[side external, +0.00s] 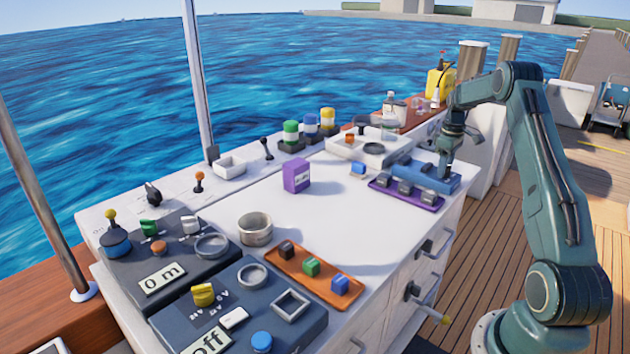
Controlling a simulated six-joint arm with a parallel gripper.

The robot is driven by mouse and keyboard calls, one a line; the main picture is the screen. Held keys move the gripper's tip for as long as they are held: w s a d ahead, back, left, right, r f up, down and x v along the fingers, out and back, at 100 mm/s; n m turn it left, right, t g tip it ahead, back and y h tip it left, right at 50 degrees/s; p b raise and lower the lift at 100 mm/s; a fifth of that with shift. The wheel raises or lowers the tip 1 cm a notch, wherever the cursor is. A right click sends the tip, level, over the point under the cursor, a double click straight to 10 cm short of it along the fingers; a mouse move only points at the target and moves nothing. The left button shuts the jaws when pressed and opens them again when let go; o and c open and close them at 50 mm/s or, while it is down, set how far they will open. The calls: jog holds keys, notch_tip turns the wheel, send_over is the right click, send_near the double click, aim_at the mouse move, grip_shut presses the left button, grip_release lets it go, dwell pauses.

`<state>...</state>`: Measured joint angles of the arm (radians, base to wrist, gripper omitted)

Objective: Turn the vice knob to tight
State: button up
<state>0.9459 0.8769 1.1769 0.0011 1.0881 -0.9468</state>
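My gripper (446,166) points down at the right end of a blue block-like fixture (425,174) at the back right of the bench. The fixture may be the vice, but I cannot tell for sure. My fingertips are small and dark here, and I cannot tell whether they touch the fixture, or whether they are open or shut. I cannot make out a knob marked as the vice knob or a "tight" mark.
A purple tray (381,184) with several grey blocks lies just in front of the fixture. A purple box (296,175), a metal cup (255,229) and an orange tray (345,294) stand on the white top. Control panels fill the left end. The middle is clear.

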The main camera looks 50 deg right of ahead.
jog(key=c, duration=0.7)
jog(key=shift+m, duration=0.5)
jog(key=m, duration=0.3)
jog(key=shift+m, duration=0.3)
jog(key=m, duration=0.9)
jog(key=shift+r, duration=0.1)
jog(key=m, duration=0.3)
jog(key=shift+m, duration=0.4)
